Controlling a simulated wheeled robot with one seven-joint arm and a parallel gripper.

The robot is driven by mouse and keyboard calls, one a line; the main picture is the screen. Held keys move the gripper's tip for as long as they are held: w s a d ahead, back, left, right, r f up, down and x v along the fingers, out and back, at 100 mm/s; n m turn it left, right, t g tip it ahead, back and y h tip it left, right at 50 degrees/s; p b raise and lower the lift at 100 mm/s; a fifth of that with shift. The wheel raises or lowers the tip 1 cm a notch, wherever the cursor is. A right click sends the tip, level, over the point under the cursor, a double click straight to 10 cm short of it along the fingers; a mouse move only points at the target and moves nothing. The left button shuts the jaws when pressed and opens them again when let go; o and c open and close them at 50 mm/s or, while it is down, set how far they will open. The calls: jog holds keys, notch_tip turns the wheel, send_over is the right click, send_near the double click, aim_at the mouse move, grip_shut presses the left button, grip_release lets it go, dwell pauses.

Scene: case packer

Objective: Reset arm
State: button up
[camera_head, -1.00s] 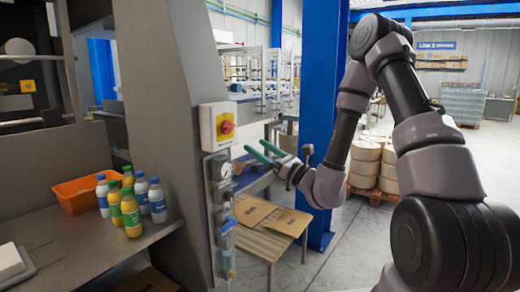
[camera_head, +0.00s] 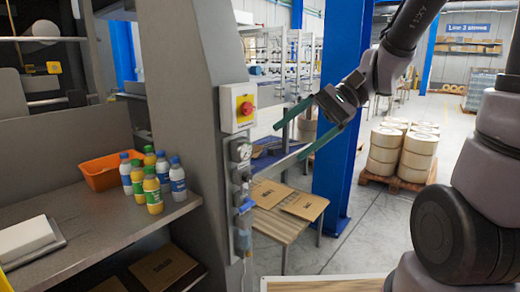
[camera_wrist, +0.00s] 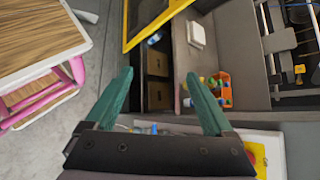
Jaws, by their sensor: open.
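My gripper (camera_head: 296,134) is open and empty, with two green fingers spread apart. In the head view it hangs in the air in front of the blue column, to the right of the machine's control panel. It also shows in the wrist view (camera_wrist: 158,88), with nothing between its fingers. My arm reaches in from the right side of the head view, bent at the elbow.
Several bottles (camera_head: 152,182) stand by an orange bin (camera_head: 101,173) on the machine's grey shelf (camera_head: 95,215). A low table with cardboard (camera_head: 284,222) and pallet drums (camera_head: 385,150) stand behind.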

jog(key=d+r+t+h, duration=0.2)
jog(key=d+t+h, duration=0.1)
jog(key=d, duration=0.2)
jog(key=d+r+n+t+h, duration=0.1)
jog(key=d+r+t+h, duration=0.1)
jog(key=d, duration=0.4)
jog(key=w+d+r+t+h, duration=0.1)
jog(key=d+r+t+h, duration=0.2)
jog(key=d, duration=0.3)
jog(key=shift+r+n+t+h, duration=0.3)
jog(key=shift+r+t, duration=0.25)
jog(key=shift+t, duration=0.35)
jog(key=shift+d, duration=0.1)
